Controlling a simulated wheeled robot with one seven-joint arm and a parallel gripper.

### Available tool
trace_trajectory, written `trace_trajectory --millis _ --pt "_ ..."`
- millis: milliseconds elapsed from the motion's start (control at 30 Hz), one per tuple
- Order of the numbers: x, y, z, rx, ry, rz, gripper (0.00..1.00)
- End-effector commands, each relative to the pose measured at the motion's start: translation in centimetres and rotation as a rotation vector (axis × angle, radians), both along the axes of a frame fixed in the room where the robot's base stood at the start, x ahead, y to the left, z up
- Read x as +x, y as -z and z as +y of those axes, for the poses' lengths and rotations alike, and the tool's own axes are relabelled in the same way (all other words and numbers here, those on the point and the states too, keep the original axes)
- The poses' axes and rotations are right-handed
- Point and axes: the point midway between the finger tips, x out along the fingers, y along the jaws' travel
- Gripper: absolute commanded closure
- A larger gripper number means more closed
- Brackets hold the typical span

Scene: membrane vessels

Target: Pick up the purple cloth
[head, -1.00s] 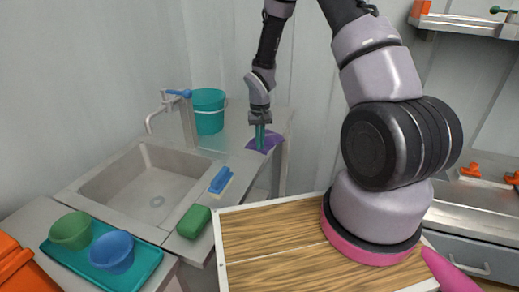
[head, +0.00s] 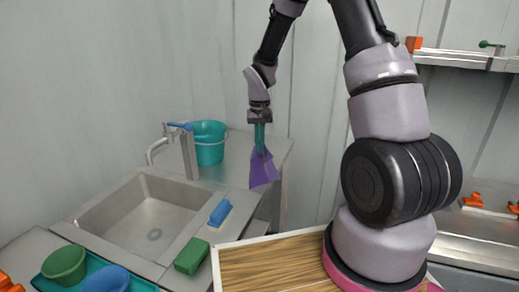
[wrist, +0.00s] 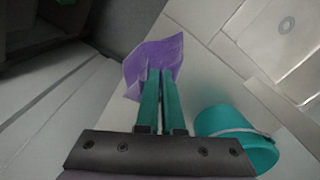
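The purple cloth (head: 263,170) hangs from my gripper (head: 260,149) in the head view, spread out below the fingertips. It hangs above the counter end, to the right of the sink. In the wrist view the cloth (wrist: 155,58) shows around and beyond the tips of my gripper (wrist: 161,72). The two teal fingers are close together, shut on the cloth. The part between the fingers is hidden.
A teal bucket (head: 209,143) stands on the counter (head: 238,178) behind the cloth, beside the tap (head: 158,150). The sink (head: 145,212) is to the left. A blue brush (head: 221,212) and a green sponge (head: 191,256) lie at its right edge. Green (head: 64,264) and blue (head: 106,280) bowls sit front left.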

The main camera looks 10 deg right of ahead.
Motion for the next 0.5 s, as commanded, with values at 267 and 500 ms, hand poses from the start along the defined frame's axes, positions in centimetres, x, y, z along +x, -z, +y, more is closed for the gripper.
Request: trace_trajectory --millis 267,500 --pt "0.1 -6.6 0.0 0.001 0.001 -0.006 1.0" --pt "0.1 -8.9 0.0 0.001 0.001 -0.005 1.0"
